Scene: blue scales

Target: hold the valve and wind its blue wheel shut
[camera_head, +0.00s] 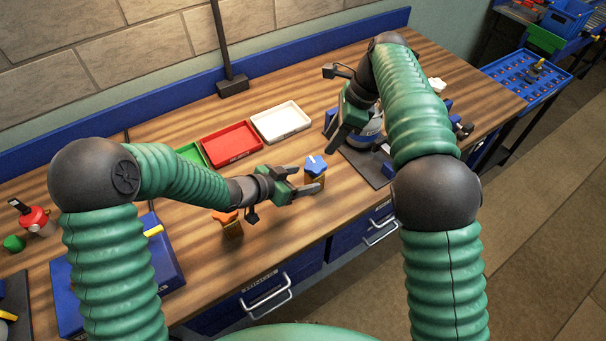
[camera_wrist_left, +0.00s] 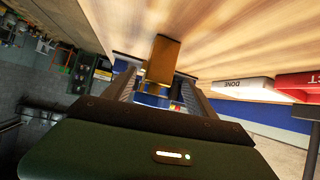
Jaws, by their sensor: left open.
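The valve with the blue wheel (camera_head: 316,164) stands near the front edge of the bench, its brass body (camera_head: 316,179) partly hidden by a finger. My left gripper (camera_head: 303,182) is open and level at the valve. In the left wrist view the brass body (camera_wrist_left: 163,58) shows between the open fingers (camera_wrist_left: 160,88), with the blue wheel (camera_wrist_left: 150,99) partly hidden behind the gripper's edge. I cannot tell whether a finger touches it. My right gripper (camera_head: 343,112) hangs farther back, away from the valve; its jaw opening is unclear.
A second valve with an orange wheel (camera_head: 226,216) stands left of my left gripper. A red tray (camera_head: 232,143), a white tray (camera_head: 281,122) and a green tray (camera_head: 190,153) lie behind. A dark mat (camera_head: 367,167) lies under the right gripper. A blue case (camera_head: 165,262) is front left.

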